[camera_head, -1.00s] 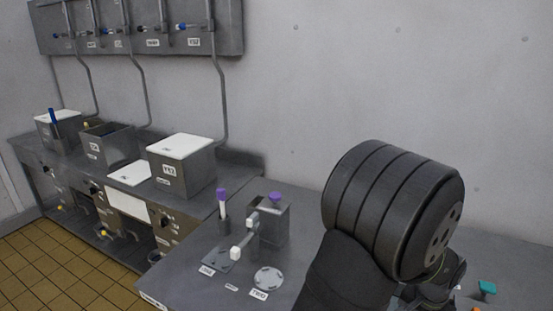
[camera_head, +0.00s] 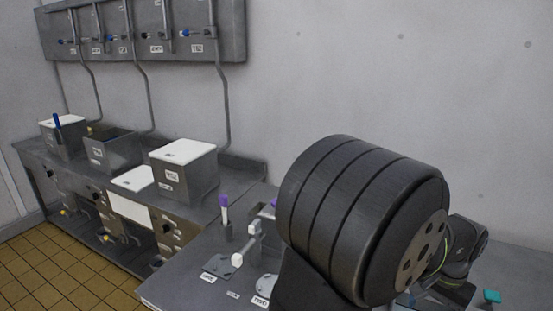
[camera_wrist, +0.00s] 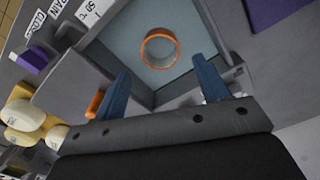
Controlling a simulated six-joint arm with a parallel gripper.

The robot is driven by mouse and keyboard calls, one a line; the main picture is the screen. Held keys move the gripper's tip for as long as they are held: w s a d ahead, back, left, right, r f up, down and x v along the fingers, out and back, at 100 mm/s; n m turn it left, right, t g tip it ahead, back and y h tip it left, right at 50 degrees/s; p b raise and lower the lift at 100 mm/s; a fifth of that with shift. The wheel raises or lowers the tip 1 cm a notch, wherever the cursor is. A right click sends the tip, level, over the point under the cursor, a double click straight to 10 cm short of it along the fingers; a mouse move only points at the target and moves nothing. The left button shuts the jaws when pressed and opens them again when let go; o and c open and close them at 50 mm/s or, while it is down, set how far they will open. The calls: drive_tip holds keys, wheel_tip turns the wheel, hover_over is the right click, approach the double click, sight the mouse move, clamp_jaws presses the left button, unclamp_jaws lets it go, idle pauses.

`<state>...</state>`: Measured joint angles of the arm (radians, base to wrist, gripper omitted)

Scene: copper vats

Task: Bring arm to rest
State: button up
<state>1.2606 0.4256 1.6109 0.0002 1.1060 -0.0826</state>
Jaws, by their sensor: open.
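In the wrist view my gripper (camera_wrist: 160,68) shows as two blue fingers standing well apart, with nothing between them. Beyond the fingertips an orange ring (camera_wrist: 145,50) lies in a grey-blue, square-walled area. I cannot tell the gap between fingers and ring. A second, smaller orange piece shows left of the left finger, partly hidden. In the head view my dark arm fills the lower right, and my gripper cannot be made out there.
Vats with white lids (camera_head: 185,147) and an open vat (camera_head: 112,152) line the bench at left. A purple-capped item (camera_head: 224,200) and a white-ended lever (camera_head: 238,259) stand close left of my arm. A teal piece (camera_head: 491,296) lies at right.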

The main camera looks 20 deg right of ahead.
wheel_tip(320, 180, down, 10)
drive_tip(key=shift+f, duration=0.1)
wheel_tip(320, 180, up, 11)
drive_tip(key=w+a, duration=0.2)
drive_tip(key=a, duration=1.9)
drive_tip(key=shift+w+a+f, duration=0.4)
drive_tip(key=shift+w, duration=0.3)
drive_tip(key=shift+w+a+f, duration=0.45)
drive_tip(key=shift+w, duration=0.2)
drive_tip(key=shift+w+a+f, duration=0.4)
drive_tip(key=shift+w, duration=0.3)
